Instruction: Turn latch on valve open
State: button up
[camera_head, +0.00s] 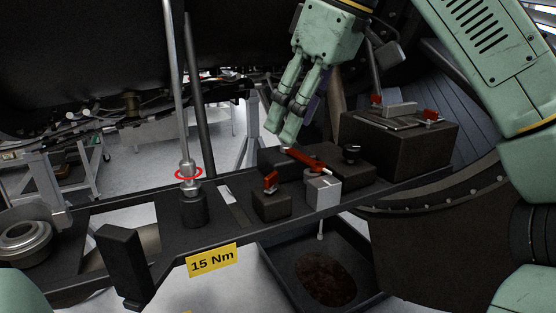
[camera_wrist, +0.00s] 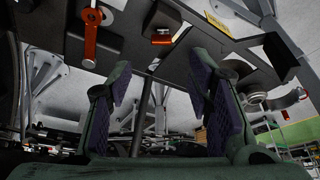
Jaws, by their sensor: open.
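A long red handle (camera_head: 305,159) sits on a dark valve-like block with a silver cube (camera_head: 323,192) at its front. The handle also shows in the wrist view (camera_wrist: 91,38), left of the space between my fingers. A smaller red latch (camera_head: 270,181) is on a small dark block (camera_head: 271,206) to its left; it appears in the wrist view (camera_wrist: 161,38) ahead of the finger gap. I cannot tell which of them is the valve latch. My gripper (camera_head: 281,132) is open and empty, pointing down just above and behind the long handle in the head view. No contact is clear.
A tall metal rod with a red ring (camera_head: 189,174) stands left on the dark bench. A larger box with red clips (camera_head: 400,137) is at the back right. A yellow "15 Nm" label (camera_head: 212,260) is on the front edge, and a dark tray (camera_head: 328,275) lies below.

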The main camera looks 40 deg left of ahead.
aim_at(271, 174)
jog(key=x, duration=1)
jog(key=shift+s+p, duration=0.1)
jog(key=shift+p, duration=0.2)
jog(key=shift+c, duration=0.3)
grip_shut()
